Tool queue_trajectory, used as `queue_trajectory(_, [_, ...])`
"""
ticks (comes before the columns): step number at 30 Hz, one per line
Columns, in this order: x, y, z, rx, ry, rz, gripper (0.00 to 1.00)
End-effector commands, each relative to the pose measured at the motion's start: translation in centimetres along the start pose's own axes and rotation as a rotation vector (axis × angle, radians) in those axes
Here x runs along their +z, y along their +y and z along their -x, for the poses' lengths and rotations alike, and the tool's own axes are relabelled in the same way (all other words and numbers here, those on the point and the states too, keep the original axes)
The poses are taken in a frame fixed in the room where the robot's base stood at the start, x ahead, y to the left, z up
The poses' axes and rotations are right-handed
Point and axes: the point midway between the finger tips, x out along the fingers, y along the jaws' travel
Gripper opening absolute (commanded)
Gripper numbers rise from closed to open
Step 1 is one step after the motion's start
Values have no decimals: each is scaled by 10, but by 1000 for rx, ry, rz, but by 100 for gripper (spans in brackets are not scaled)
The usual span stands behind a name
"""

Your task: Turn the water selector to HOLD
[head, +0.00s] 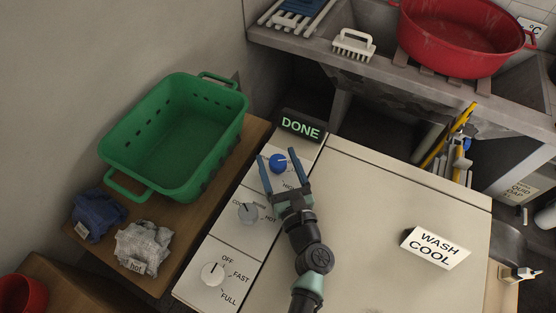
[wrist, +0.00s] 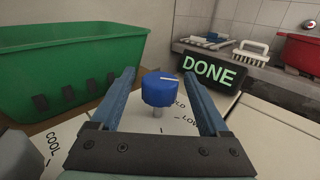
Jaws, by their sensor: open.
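The blue knob (head: 278,163) sits at the far end of the row of dials on the cream control panel. In the wrist view the blue knob (wrist: 159,90) stands on a thin shaft, with a white pointer line pointing roughly right. Beside it I read a label ending in "LD" and one starting with "LO"; the rest is hidden by a finger. My gripper (head: 276,154) is open, its blue fingers on either side of the knob. In the wrist view the gripper (wrist: 159,76) shows clear gaps between both fingers and the knob.
A grey dial (head: 248,212) and a white OFF/FAST/FULL dial (head: 213,273) lie nearer on the panel. A DONE sign (head: 301,126) stands just behind the knob. A green basket (head: 170,130) is at left. A WASH COOL sign (head: 435,248) stands on the lid at right.

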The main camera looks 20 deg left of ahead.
Motion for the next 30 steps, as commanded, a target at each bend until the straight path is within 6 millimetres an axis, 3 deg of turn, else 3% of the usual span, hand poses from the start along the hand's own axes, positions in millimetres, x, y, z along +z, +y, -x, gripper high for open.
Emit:
queue_trajectory(3, [0,0,0,0,0,0,75])
queue_trajectory(16, [0,0,0,0,0,0,0])
queue_trajectory(30, [0,-1,0,106,2,1,0])
